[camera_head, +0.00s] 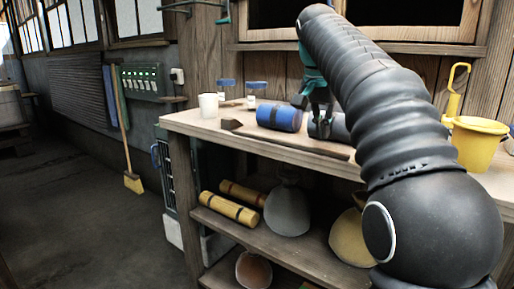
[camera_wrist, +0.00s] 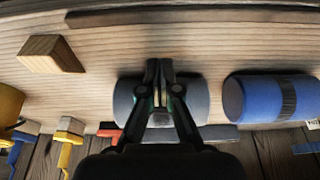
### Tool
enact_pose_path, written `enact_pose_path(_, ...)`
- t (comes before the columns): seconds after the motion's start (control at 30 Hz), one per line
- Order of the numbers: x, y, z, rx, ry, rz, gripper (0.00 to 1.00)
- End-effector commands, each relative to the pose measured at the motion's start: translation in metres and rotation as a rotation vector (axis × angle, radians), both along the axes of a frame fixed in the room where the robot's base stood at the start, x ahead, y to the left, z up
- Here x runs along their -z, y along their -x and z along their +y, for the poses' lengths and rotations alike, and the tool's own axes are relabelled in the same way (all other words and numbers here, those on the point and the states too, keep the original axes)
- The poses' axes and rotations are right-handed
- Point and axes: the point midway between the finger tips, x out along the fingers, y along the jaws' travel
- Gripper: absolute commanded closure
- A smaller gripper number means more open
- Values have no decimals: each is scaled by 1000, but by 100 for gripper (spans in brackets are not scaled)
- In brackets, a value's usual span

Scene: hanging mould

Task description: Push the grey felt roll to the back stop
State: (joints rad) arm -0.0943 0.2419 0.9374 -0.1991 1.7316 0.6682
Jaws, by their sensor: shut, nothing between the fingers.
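The grey felt roll (camera_wrist: 192,98) lies on the bench top, in the middle of the wrist view. My gripper (camera_wrist: 159,70) is shut and empty; its fingers cover the middle of the roll, with the tips by its front side. I cannot tell whether they touch it. In the head view, my gripper (camera_head: 321,134) points down over the bench, and the grey roll (camera_head: 341,128) is partly hidden behind it. A blue roll (camera_head: 283,118) with a dark band lies beside it, also in the wrist view (camera_wrist: 250,98). I cannot pick out the back stop with certainty.
A wooden wedge (camera_wrist: 52,54) lies on the bench, away from the rolls. A dark strip (camera_head: 290,144) runs along the front of the bench. A white cup (camera_head: 208,106) stands at the left, a yellow bucket (camera_head: 478,143) at the right. The plank wall is behind.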

Motion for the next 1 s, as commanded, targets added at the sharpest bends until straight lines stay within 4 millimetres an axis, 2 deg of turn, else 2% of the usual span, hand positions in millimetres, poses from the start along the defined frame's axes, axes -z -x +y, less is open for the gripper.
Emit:
enact_pose_path(0.77,-8,24,18,-1,0,0,100)
enact_pose_path(1.0,-26,29,21,-1,0,-1,100)
